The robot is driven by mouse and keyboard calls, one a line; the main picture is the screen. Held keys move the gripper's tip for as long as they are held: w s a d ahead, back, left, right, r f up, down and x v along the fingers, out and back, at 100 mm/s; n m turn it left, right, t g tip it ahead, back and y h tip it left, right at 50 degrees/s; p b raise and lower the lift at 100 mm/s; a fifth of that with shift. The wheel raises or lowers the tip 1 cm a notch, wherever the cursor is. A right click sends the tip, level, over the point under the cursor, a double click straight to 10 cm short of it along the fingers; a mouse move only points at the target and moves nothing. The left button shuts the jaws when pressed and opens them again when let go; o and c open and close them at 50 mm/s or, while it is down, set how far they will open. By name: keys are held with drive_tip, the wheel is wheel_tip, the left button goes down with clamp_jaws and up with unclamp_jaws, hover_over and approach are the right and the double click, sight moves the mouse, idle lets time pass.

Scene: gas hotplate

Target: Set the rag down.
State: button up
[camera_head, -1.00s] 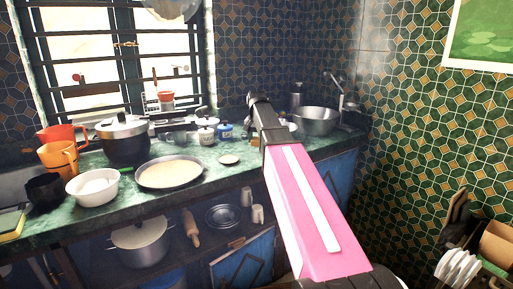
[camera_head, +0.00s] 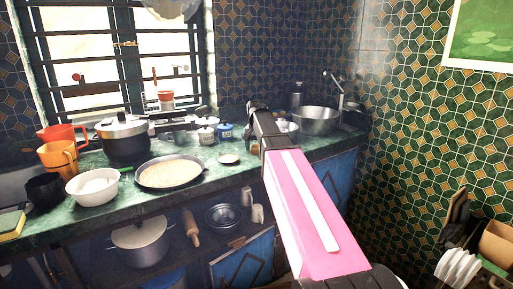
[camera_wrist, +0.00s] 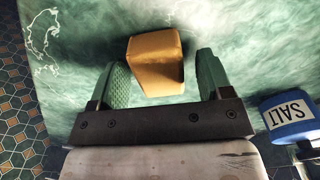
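My gripper (camera_wrist: 160,78) is open in the wrist view, with its two green padded fingers spread apart. A yellow-brown, block-shaped thing (camera_wrist: 156,62) lies on the green counter between and just beyond the fingertips. There is a gap on its right; on its left the finger is very close, and I cannot tell if they touch. No cloth-like rag is clearly seen; I cannot tell whether this block is the rag. In the head view my arm hides most of the gripper, and a small brown patch (camera_head: 254,148) shows beside it.
A blue salt jar (camera_wrist: 289,116) stands right of my gripper in the wrist view. On the counter (camera_head: 222,174) are a pan (camera_head: 170,173), a white bowl (camera_head: 93,188), a dark pot (camera_head: 125,142) and a metal basin (camera_head: 315,120). The counter's front middle is clear.

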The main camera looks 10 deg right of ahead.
sight(256, 146)
drive_tip(key=shift+r, duration=0.1)
wheel_tip(256, 146, up, 12)
drive_tip(key=shift+s, duration=0.25)
idle(1.5)
